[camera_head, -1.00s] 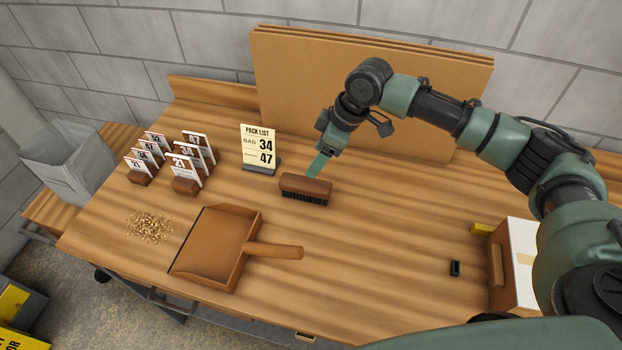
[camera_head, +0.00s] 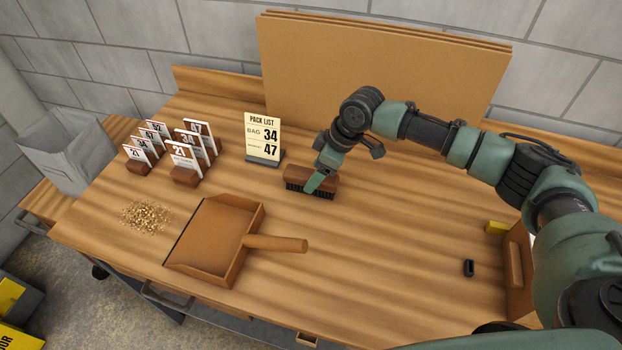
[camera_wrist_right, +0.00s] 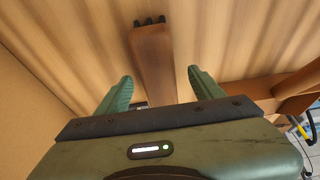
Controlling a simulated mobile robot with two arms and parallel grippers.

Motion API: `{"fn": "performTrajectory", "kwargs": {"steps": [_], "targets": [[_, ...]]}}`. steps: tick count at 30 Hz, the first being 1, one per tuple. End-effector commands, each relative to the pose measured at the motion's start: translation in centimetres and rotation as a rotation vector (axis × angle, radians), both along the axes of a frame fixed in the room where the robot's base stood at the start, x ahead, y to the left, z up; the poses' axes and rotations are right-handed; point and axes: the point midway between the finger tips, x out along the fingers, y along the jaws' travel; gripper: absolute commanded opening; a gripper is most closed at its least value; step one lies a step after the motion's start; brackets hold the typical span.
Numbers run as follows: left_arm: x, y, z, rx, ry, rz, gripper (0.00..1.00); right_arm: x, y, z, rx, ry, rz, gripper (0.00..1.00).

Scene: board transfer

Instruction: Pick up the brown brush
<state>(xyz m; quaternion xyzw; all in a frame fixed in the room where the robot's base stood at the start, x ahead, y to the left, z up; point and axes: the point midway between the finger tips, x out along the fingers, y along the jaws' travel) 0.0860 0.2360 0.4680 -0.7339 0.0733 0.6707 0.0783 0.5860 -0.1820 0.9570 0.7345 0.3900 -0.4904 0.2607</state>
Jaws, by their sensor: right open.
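The brown brush (camera_head: 325,178) lies on the table, bristles down, in front of the pack list sign. My right gripper (camera_head: 312,186) is down at the brush in the head view, and its green finger covers part of the brush. In the right wrist view the brush (camera_wrist_right: 152,62) runs between the two spread green fingers of the right gripper (camera_wrist_right: 160,90), with a gap on each side. The right gripper is open and not closed on it. My left gripper is in neither view.
A brown dustpan (camera_head: 215,240) lies left of the brush, its handle (camera_head: 275,243) pointing right. Cardboard sheets (camera_head: 380,75) lean behind. A small black object (camera_head: 468,268) lies at right.

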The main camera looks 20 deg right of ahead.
Motion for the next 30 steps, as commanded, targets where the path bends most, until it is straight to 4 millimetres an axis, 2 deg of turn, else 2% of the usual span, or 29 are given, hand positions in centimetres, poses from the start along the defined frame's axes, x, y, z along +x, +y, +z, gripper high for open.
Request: {"fn": "performTrajectory", "kwargs": {"steps": [2,6,14,15,22,30], "targets": [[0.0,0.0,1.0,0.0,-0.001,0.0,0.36,0.5,0.6,-0.8,-0.001,0.004,0.0,0.67],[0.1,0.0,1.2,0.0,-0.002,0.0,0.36,0.9,1.0,-2.5,-0.001,0.002,-0.001,0.67],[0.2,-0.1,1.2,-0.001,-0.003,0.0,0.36,0.9,1.1,-3.1,-0.001,0.0,0.001,0.67],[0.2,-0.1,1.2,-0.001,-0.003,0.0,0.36,0.9,1.1,-3.1,-0.001,0.0,0.001,0.65],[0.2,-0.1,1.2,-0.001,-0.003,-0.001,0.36,0.9,1.1,-3.0,-0.001,0.001,0.0,0.01],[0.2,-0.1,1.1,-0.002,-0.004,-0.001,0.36,1.0,1.1,-2.9,0.0,-0.001,0.0,0.0]]}}
